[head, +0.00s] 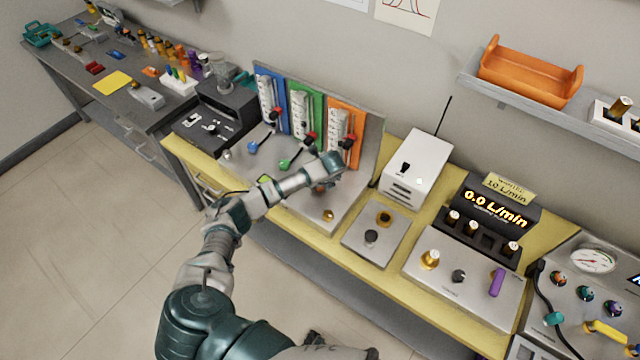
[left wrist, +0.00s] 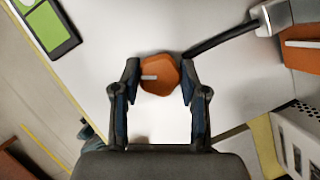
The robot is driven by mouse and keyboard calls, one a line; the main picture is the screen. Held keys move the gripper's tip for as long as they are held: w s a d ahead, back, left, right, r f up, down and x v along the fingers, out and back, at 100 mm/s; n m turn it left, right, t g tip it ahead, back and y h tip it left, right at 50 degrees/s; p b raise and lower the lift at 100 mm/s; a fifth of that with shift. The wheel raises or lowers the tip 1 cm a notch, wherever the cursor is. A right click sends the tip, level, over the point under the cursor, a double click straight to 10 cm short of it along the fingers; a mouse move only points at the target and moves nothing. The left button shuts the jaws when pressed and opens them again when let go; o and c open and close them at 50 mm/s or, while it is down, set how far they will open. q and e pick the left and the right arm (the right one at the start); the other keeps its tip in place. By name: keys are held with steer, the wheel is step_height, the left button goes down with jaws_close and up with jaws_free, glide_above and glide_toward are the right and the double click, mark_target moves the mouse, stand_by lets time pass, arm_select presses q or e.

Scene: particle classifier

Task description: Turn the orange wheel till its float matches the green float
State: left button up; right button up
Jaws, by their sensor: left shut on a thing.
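The orange wheel (left wrist: 160,75) is a faceted knob with a pale mark, seen from above in the left wrist view. My left gripper (left wrist: 160,82) has a finger on each side of it and is shut on it. In the head view my left gripper (head: 322,180) reaches down in front of the orange panel (head: 358,120), and the wheel is mostly hidden. The green panel (head: 318,103) and blue panel (head: 281,88) stand to its left, each with a white scale. The green wheel (head: 285,164) and blue wheel (head: 252,148) sit before them. Float heights are too small to read. My right gripper is not in view.
A white box with an antenna (head: 418,170) stands close to the right of the orange panel. A small plate with knobs (head: 362,245) lies in front of it. A black machine (head: 217,112) stands left of the panels. A shelf with an orange tray (head: 530,75) hangs above right.

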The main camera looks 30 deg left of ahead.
arm_select(q)
steer(key=shift+w+r, duration=0.1)
steer(key=o, duration=1.1)
steer(key=shift+o, duration=0.2)
steer(key=v, duration=1.1)
steer(key=shift+r, duration=0.3)
steer(key=shift+d+f, duration=0.1)
steer(key=shift+d, duration=0.1)
